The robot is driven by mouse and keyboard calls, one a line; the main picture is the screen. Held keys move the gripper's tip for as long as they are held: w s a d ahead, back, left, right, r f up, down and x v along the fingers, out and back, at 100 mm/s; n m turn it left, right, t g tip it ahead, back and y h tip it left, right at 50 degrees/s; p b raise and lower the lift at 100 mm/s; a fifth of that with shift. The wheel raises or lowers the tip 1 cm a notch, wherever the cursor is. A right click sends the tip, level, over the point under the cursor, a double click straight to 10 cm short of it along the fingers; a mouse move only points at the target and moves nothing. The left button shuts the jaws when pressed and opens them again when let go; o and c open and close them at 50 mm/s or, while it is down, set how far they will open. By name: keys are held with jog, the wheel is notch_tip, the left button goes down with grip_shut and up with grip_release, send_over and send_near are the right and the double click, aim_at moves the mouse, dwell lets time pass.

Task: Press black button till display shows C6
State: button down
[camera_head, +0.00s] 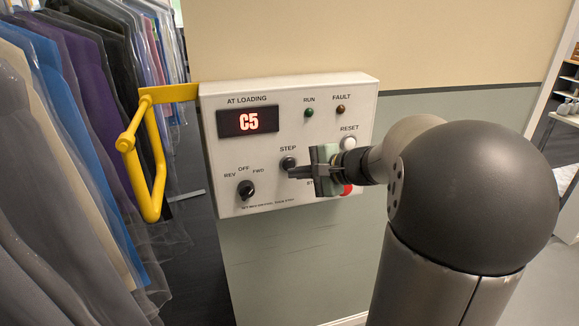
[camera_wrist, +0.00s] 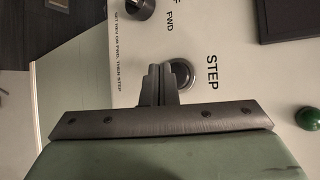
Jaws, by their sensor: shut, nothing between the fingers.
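The white control box (camera_head: 225,185) is on the wall, and its display (camera_head: 248,121) reads C5 in red under the label AT LOADING. The black STEP button (camera_head: 288,162) sits below and right of the display. My gripper (camera_head: 292,172) is shut and empty, with its fingertips just beside the button in the head view. In the wrist view the button shows as a dark round cap in a light ring (camera_wrist: 183,72), partly behind my shut fingers (camera_wrist: 160,75). I cannot tell whether the fingertips touch it.
A black REV/OFF/FWD knob (camera_head: 246,189) is at the box's lower left. A white RESET button (camera_head: 348,142) and a red button (camera_head: 347,190), partly hidden by my gripper, are at the right. A yellow handle (camera_head: 156,150) sticks out on the left, near hanging bagged garments (camera_head: 60,130).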

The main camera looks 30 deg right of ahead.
dwell(0.4)
jog(key=shift+w, duration=0.45)
